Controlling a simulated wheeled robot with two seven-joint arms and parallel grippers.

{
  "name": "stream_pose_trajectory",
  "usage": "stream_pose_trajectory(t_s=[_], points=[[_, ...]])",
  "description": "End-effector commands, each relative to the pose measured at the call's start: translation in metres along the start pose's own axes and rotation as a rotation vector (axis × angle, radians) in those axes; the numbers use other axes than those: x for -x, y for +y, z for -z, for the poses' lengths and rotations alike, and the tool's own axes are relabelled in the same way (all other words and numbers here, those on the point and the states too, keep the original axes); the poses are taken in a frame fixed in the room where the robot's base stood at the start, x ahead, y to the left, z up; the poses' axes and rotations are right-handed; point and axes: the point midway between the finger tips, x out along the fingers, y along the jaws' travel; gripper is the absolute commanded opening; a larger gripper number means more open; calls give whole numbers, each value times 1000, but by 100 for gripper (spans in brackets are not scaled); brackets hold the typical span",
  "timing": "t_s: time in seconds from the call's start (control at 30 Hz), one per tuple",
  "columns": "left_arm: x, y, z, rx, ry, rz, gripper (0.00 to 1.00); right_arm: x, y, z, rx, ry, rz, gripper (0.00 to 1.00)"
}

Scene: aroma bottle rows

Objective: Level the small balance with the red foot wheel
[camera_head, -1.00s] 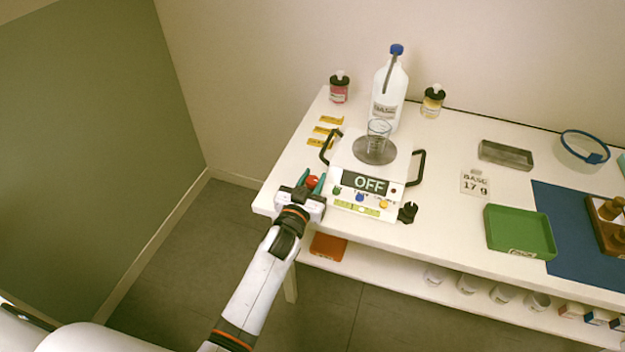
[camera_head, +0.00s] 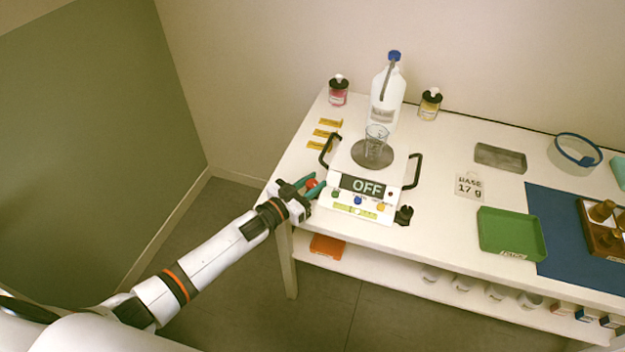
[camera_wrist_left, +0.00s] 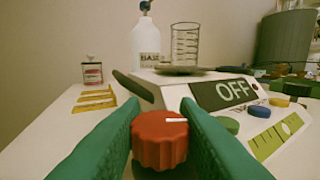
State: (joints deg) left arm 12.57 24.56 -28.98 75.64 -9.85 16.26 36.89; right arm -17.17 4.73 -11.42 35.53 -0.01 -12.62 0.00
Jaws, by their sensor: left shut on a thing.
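The small balance (camera_head: 341,202) stands at the table's left end, its dark display reading OFF. A glass beaker (camera_head: 376,141) stands on its round grey pan (camera_head: 360,157). A yellow-green level strip (camera_head: 354,211) is on its front; the strip also shows in the left wrist view (camera_wrist_left: 268,143). The red foot wheel (camera_wrist_left: 160,138), with a white mark near its top right, sits between the green fingers of my left gripper (camera_head: 307,186). My left gripper is shut on the wheel, at the balance's front left corner. My right gripper is not in view.
Behind the balance stand a white bottle (camera_head: 386,95) with a blue cap, a pink jar (camera_head: 338,91) and a yellow jar (camera_head: 429,104). A black knob (camera_head: 404,215) is at the front right corner. To the right are a BASE 17 g card (camera_head: 468,187) and a green tray (camera_head: 484,237).

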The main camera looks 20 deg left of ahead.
Motion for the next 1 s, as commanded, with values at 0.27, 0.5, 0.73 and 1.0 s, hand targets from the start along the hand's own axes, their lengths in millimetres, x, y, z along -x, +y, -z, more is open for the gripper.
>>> stream_pose_trajectory(t_s=[0.27,0.5,0.73,1.0], points=[[0,4,4,-9,1,254,5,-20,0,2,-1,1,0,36],[-1,3,4,-6,-1,431,5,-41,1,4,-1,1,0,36],[-1,2,3,-3,-1,538,5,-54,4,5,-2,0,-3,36],[-1,1,0,-1,-2,588,5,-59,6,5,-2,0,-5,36]])
